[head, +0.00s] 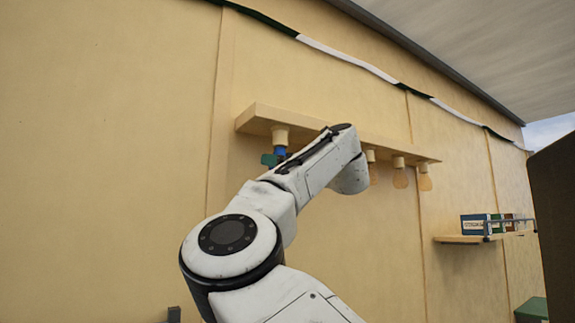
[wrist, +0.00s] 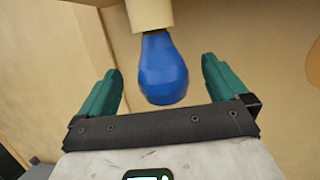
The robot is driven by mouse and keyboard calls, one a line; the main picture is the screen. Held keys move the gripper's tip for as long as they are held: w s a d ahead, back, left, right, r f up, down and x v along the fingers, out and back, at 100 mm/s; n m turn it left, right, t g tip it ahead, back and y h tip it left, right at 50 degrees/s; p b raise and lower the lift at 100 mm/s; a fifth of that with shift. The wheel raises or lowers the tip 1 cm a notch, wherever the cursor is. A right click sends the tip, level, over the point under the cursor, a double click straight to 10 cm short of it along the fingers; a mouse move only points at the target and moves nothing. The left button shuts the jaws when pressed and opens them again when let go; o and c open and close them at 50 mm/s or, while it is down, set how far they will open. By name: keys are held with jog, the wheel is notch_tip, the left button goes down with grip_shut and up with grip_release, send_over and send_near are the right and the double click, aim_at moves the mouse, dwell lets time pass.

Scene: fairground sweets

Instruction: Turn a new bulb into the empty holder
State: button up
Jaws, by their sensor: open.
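A blue bulb (wrist: 163,70) hangs from a cream holder (wrist: 150,14) in the wrist view, its neck up against the holder. How far it is turned in cannot be told. In the head view the blue bulb (head: 280,152) shows small under the leftmost holder (head: 280,135), partly hidden by my arm. My gripper (wrist: 161,88) is open, with its green fingers on either side of the bulb and a clear gap on each side. One green finger of my gripper (head: 269,159) also shows in the head view.
The holders hang under a wooden rail (head: 262,115) on the cream wall. A small shelf (head: 470,239) with boxes (head: 475,227) is at right. A dark panel (head: 556,225) stands at the right edge.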

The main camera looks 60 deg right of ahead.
jog(key=h, duration=0.1)
jog(key=m+g+h, duration=0.2)
jog(key=shift+w+a+h, duration=0.25)
jog(key=shift+a+h, duration=0.05)
jog(key=m+g+h, duration=0.3)
jog(key=shift+w+a+h, duration=0.2)
jog(key=shift+a+h, duration=0.05)
jog(key=shift+h, duration=0.15)
jog(key=shift+s+a+r+m+g+h, duration=0.1)
jog(key=shift+m+g+h, duration=0.9)
jog(key=shift+g, duration=0.4)
jog(key=shift+c, duration=0.2)
jog(key=c, duration=1.1)
jog(key=shift+n+t+y+b, duration=0.3)
jog(key=shift+n+t+b, duration=0.1)
jog(key=shift+b, duration=0.35)
jog(key=shift+n+t+y+b, duration=0.3)
jog(key=shift+t+b, duration=0.1)
